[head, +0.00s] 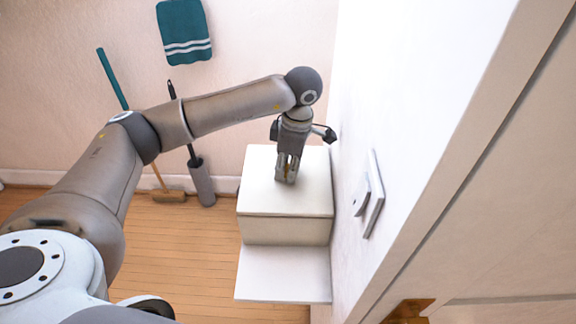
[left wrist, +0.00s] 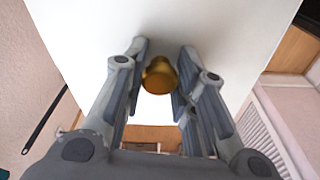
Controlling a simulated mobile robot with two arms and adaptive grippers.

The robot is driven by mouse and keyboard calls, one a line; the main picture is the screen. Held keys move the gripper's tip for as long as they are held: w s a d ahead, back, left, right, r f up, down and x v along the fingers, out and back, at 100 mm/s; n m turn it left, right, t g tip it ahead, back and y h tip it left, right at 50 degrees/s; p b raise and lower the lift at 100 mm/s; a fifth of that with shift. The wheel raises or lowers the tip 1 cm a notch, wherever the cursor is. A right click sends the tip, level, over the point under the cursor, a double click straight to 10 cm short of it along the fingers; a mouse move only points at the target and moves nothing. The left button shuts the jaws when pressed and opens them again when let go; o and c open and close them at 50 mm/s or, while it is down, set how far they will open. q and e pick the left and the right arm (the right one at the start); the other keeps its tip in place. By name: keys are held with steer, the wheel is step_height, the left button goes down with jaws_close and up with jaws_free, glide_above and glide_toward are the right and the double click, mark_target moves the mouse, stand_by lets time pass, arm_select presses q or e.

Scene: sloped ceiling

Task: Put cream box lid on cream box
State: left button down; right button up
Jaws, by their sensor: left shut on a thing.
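The cream box lid (head: 262,198) is a pale flat square with a brass knob (left wrist: 159,76), which shows in the left wrist view. The cream box (head: 287,232) shows its beige front wall directly below the lid's front edge. The lid looks level and lined up over the box; I cannot tell whether it rests fully on the rim. My left gripper (head: 287,178) points down at the middle of the lid. In the left wrist view its fingers (left wrist: 160,85) are on both sides of the knob, shut on it. The box's inside is hidden. My right gripper is not in view.
The box stands on a white shelf (head: 284,275), with bare shelf in front. A white wall with a switch plate (head: 373,194) is close on the right. A broom (head: 168,195), a grey brush holder (head: 201,183) and a teal towel (head: 184,30) are at the back wall.

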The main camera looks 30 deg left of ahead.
arm_select(q)
steer(key=c, duration=1.1)
jaws_free()
steer(key=shift+c, duration=0.2)
steer(key=shift+o, duration=0.2)
